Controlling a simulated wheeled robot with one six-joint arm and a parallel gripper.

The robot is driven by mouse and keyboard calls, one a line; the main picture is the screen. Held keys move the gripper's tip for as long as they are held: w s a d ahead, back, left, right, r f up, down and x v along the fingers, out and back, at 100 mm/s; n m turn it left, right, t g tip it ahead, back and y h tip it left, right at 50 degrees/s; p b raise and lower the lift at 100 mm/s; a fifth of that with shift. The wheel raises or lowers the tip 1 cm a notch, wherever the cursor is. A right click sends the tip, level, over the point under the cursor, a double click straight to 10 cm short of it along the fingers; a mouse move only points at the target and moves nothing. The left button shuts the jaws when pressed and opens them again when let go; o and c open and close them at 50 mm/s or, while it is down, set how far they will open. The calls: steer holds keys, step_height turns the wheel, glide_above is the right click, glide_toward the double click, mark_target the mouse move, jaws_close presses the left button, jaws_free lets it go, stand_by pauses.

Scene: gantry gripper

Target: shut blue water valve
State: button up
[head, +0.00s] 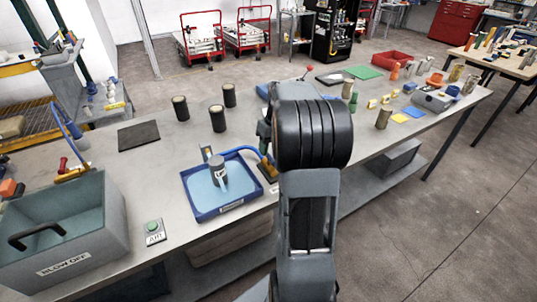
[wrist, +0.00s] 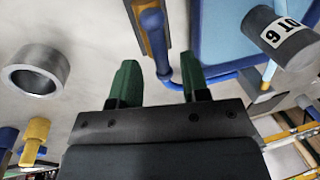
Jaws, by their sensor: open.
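In the wrist view a blue lever-like handle (wrist: 152,22) lies along a brass-brown strip at the top centre; it looks like the blue water valve. A blue pipe (wrist: 222,74) runs from near it to the right. In the head view the blue pipe (head: 240,151) arches over the blue tray (head: 212,216) to a brass-brown piece (head: 266,168) beside my arm. My gripper (wrist: 160,84) has two green fingers, apart and empty, with the handle's near end in line with the gap. I cannot tell if they touch it. My arm hides most of the gripper in the head view.
A grey labelled cylinder (head: 218,172) stands in the water tray. A blow-off bin (head: 100,245) and a green air button (head: 153,228) are to the left. Several dark cylinders (head: 217,118) stand behind. A grey ring (wrist: 36,70) lies left of my fingers in the wrist view.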

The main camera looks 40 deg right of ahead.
steer(key=shift+a+f, duration=0.15)
steer(key=shift+f, duration=0.5)
steer(key=shift+a+f, duration=0.15)
steer(key=shift+f, duration=0.5)
steer(key=shift+c, duration=0.2)
jaws_close()
